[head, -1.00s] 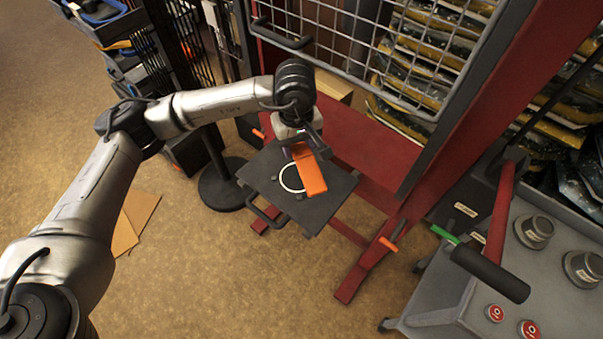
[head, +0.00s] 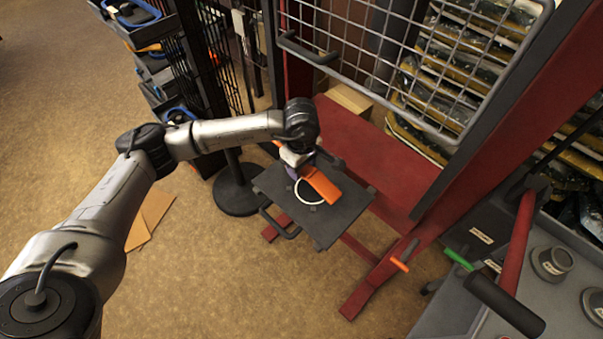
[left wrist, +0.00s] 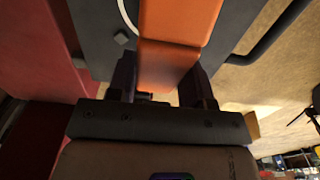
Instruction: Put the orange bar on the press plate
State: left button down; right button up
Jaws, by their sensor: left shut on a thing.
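The orange bar (head: 321,186) is over the dark press plate (head: 330,228), which has a white ring (head: 301,194) marked on it. My left gripper (head: 297,160) is shut on the bar near its far left end. In the left wrist view the bar (left wrist: 178,24) passes between the fingers (left wrist: 158,82), with the dark plate (left wrist: 232,32) behind it. The bar covers part of the ring. I cannot tell whether the bar touches the plate or is just above it. My right gripper is not in view.
A red press frame (head: 385,165) with a raised wire guard (head: 400,60) stands behind the plate. A black handle (head: 279,224) sticks out at the plate's front. A grey control cart (head: 540,270) is at the right. A dark post base (head: 240,190) stands left of the plate.

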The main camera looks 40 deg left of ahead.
aim_at(302, 173)
pick_arm(q)
jog(key=shift+f, duration=1.7)
jog(key=shift+b, duration=0.3)
jog(key=shift+f, duration=0.2)
jog(key=c, duration=0.6)
grip_release()
jog(key=shift+o, duration=0.3)
jog(key=shift+r, duration=0.4)
notch_tip(302, 173, up, 10)
jog(key=shift+r+p, duration=0.25)
jog(key=shift+p, duration=0.4)
jog(key=shift+r, duration=0.55)
